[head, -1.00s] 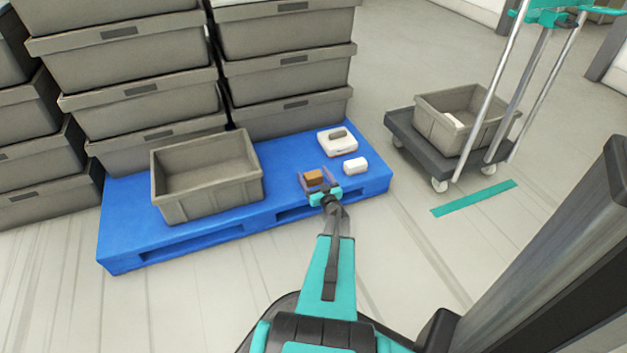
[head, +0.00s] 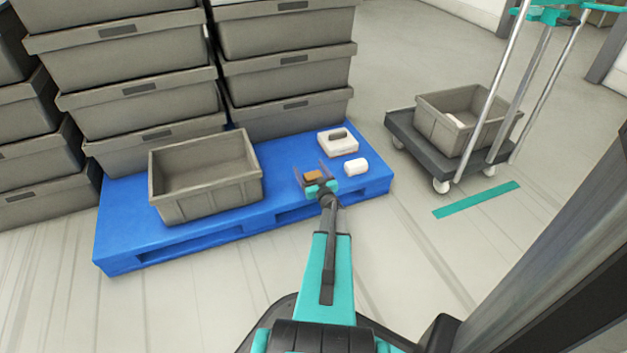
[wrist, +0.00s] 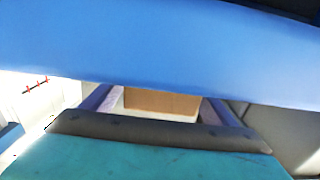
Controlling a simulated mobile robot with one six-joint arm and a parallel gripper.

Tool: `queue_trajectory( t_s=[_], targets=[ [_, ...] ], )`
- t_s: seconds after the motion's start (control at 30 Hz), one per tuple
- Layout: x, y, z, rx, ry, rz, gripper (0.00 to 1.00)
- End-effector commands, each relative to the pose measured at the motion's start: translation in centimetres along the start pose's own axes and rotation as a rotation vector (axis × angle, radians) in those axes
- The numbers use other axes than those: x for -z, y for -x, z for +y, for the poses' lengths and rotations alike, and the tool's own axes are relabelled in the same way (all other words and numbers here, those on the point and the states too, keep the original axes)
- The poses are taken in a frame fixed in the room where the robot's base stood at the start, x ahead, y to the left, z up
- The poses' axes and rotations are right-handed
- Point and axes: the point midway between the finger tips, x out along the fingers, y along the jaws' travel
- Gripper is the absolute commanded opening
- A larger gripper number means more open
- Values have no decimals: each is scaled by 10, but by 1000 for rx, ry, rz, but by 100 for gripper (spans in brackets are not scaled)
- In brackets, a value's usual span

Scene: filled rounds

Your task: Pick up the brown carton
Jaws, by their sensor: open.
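The brown carton (head: 312,176) sits on the blue pallet (head: 125,230), towards its right end. My gripper (head: 311,173) is low over the pallet with its two fingers apart, one on each side of the carton.
A white case with a handle (head: 338,142) and a small white item (head: 356,167) lie just right of the carton. An empty grey crate (head: 208,205) stands to the left on the pallet. Stacked grey crates (head: 288,80) rise behind. A cart (head: 430,150) with a crate stands right.

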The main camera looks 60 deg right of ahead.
Motion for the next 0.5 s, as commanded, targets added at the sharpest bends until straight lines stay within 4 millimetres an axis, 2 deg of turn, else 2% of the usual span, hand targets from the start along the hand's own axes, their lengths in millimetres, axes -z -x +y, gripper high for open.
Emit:
queue_trajectory(
  t_s=[0.07, 0.33, 0.5],
  targets=[
    [0, 0, 0, 0, 0, 0, 76],
    [0, 0, 0, 0, 0, 0, 31],
    [0, 0, 0, 0, 0, 1, 31]
  ],
)
